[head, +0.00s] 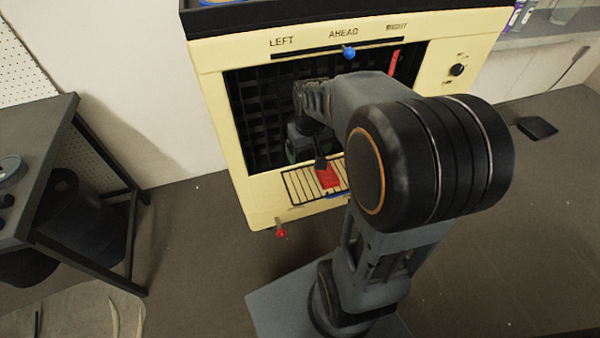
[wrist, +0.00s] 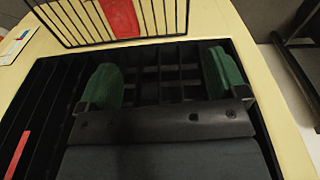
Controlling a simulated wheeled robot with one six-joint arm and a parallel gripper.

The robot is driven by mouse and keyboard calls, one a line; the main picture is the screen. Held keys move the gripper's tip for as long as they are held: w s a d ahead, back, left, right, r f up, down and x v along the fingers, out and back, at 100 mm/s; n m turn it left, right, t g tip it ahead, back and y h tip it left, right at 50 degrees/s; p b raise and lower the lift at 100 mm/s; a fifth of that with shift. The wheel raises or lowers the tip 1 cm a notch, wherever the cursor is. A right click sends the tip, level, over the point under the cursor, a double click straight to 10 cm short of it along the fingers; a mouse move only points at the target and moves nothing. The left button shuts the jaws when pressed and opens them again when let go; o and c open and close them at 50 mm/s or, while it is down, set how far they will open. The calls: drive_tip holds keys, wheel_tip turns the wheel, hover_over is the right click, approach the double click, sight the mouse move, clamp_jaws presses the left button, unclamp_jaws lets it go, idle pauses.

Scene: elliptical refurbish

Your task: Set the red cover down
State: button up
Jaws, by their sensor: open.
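A flat red piece, which I take for the red cover (head: 328,177), is at the slatted grille (head: 300,186) low on the front of the cream cabinet. In the wrist view the red cover (wrist: 120,17) shows at the top among the grille's dark bars (wrist: 70,22). My gripper (wrist: 162,80) is open, with its two green fingertips wide apart and nothing seen between them. It is at the cabinet's dark opening, apart from the red cover. In the head view my arm hides part of the opening and most of the gripper.
The cream cabinet (head: 235,190) has a blue slider knob (head: 349,52), a black dial (head: 457,70), a red strip (head: 394,62) and a red-tipped lever (head: 281,233). A dark table (head: 50,115) stands at left. A black flat object (head: 537,128) lies on the floor at right.

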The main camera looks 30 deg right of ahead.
drive_tip(key=s+a+r+t, duration=0.1)
drive_tip(key=s+a+r, duration=0.1)
drive_tip(key=s+a, duration=0.6)
drive_tip(key=shift+s+r+n+t, duration=0.25)
drive_tip(key=shift+s+n+t, duration=0.05)
drive_tip(key=shift+s+n, duration=0.1)
wheel_tip(320, 180, up, 25)
drive_tip(key=p, duration=2.4)
drive_tip(key=shift+s+a+r+t, duration=0.15)
drive_tip(key=shift+a+t, duration=0.15)
drive_tip(key=shift+t, duration=0.1)
